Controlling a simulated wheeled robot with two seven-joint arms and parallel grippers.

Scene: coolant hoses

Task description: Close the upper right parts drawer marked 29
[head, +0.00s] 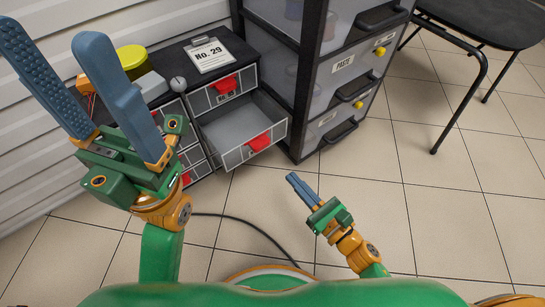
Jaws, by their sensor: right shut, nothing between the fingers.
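A dark parts cabinet (180,62) stands at the back with grey-fronted drawers and red handles. The top right drawer (212,99) looks flush with the cabinet. The drawer below it (232,120) is pulled well out and looks empty; its red handle (260,141) is at the front. Any number on the fronts is too small to read. My left gripper (51,38) is open, large in the foreground at left.
A yellow-lidded tub (131,57) and a grey box (150,86) are on the cabinet's left part. A tall bin rack (315,75) stands right of the open drawer. A dark cable (245,222) lies on the tiled floor. A black chair (480,25) is far right; floor between is clear.

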